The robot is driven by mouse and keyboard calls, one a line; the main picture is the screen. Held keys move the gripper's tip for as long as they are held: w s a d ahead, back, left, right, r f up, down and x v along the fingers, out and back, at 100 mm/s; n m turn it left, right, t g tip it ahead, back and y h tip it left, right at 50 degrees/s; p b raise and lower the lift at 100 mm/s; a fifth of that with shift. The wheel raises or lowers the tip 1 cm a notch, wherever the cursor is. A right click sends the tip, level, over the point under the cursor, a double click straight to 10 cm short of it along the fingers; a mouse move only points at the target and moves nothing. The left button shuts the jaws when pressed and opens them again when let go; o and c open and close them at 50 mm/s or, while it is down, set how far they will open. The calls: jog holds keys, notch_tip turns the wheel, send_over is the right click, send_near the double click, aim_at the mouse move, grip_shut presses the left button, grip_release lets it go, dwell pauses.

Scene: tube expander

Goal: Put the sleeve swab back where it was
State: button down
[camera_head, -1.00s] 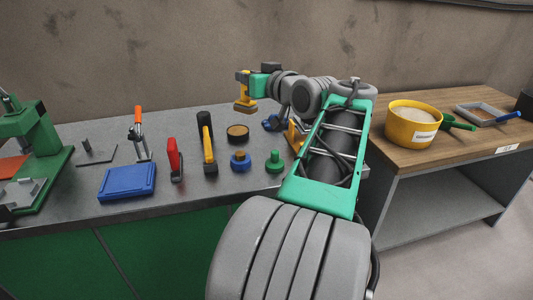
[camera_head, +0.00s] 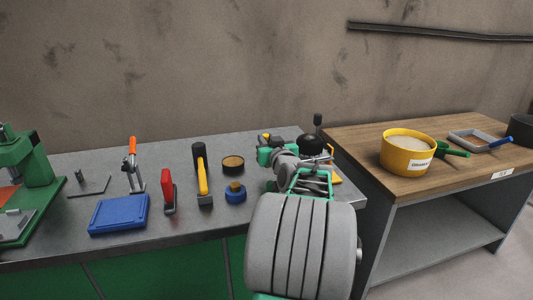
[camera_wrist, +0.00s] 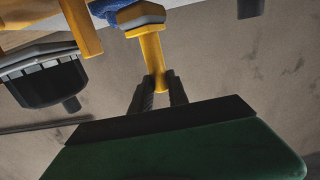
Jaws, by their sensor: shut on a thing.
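My gripper (camera_wrist: 159,90) is shut on the yellow shaft of a tool, which I take to be the sleeve swab (camera_wrist: 151,55). In the wrist view its far end widens into a yellow and grey hexagonal head beside something blue. In the head view my gripper is mostly hidden by my own wrist, at the back right of the grey bench. A small yellow patch (camera_head: 266,137) shows there, perhaps part of the swab. I cannot tell whether the swab touches anything.
A yellow part (camera_wrist: 85,28) and a dark ribbed cylinder (camera_wrist: 45,80) are close at left in the wrist view. On the bench (camera_head: 110,240) stand a black-and-yellow hammer (camera_head: 203,178), a round tin (camera_head: 233,163) and a blue knob (camera_head: 235,192). A yellow tub (camera_head: 407,155) stands on the wooden table.

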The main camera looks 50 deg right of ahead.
jog(key=shift+w+d+f, duration=0.45)
jog(key=shift+w+f, duration=0.05)
jog(key=shift+f, duration=0.3)
jog(key=shift+f+b, duration=0.5)
jog(key=shift+f, duration=1.35)
jog(key=c, duration=1.3)
grip_release()
jog(key=shift+r, duration=0.1)
jog(key=shift+r+p, duration=0.25)
jog(key=shift+p, duration=0.1)
jog(key=v, duration=1.2)
jog(key=shift+b, duration=0.35)
